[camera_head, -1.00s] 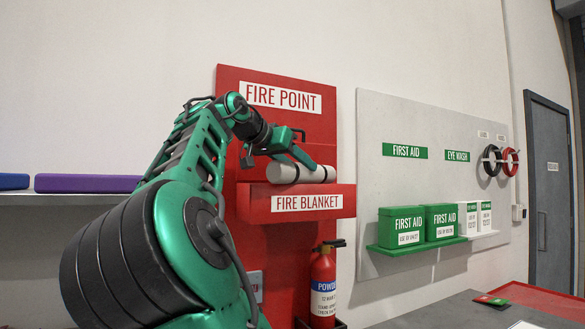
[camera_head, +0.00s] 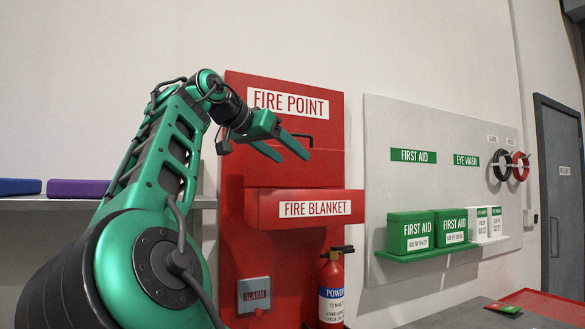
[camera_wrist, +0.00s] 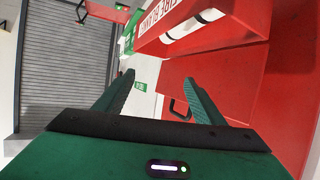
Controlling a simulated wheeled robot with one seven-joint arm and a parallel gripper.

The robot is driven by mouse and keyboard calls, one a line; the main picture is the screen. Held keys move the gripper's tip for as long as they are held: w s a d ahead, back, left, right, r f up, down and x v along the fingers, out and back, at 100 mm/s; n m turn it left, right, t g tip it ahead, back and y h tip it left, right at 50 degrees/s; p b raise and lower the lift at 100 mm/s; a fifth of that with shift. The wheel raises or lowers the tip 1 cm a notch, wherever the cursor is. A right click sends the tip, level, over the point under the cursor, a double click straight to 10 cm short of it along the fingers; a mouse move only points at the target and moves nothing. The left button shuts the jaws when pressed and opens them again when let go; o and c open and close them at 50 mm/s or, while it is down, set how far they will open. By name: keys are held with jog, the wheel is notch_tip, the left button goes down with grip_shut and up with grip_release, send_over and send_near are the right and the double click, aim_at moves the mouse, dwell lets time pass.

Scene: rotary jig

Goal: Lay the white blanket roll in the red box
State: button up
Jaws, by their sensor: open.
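The red box (camera_head: 258,208), labelled FIRE BLANKET, is fixed to the red board under the FIRE POINT sign. In the wrist view the red box (camera_wrist: 240,34) is at the top, with the white blanket roll (camera_wrist: 208,16) lying inside behind its front wall. The roll has dark bands and is partly hidden by the box; in the head view it is out of sight. My gripper (camera_head: 293,158) is open and empty above the box, apart from the roll. Its spread fingers (camera_wrist: 159,77) have nothing between them.
A dark handle (camera_head: 297,136) is on the red board behind my fingers. A fire extinguisher (camera_head: 331,285) stands below the box, with an alarm panel (camera_head: 254,294) to its left. Green first aid boxes (camera_head: 411,232) stand on a shelf to the right. Free air surrounds my gripper.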

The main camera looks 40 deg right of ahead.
jog(key=shift+v, duration=1.65)
jog(key=s+d+f+y, duration=0.1)
jog(key=s+d+f, duration=0.1)
jog(key=s+d, duration=0.35)
jog(key=s+d+f+y, duration=0.1)
jog(key=s+d+f, duration=0.15)
jog(key=s, duration=0.55)
jog(key=s+d+f+n+t+y, duration=0.1)
jog(key=s+d+f+n+y, duration=0.3)
jog(key=f, duration=0.9)
jog(key=s+a+f+n+g+y, duration=0.1)
jog(key=a+f, duration=0.4)
jog(key=f, duration=0.7)
jog(key=s+a+f+n+g+y, duration=0.1)
jog(key=s+a+f+n+y, duration=0.2)
jog(key=f, duration=1)
jog(key=s+a+f+n+g+y, duration=0.1)
jog(key=s+a+f, duration=0.5)
jog(key=f, duration=0.6)
jog(key=shift+a+f+n+y, duration=0.3)
jog(key=shift+a+n+y, duration=0.2)
jog(key=shift+a+y, duration=0.5)
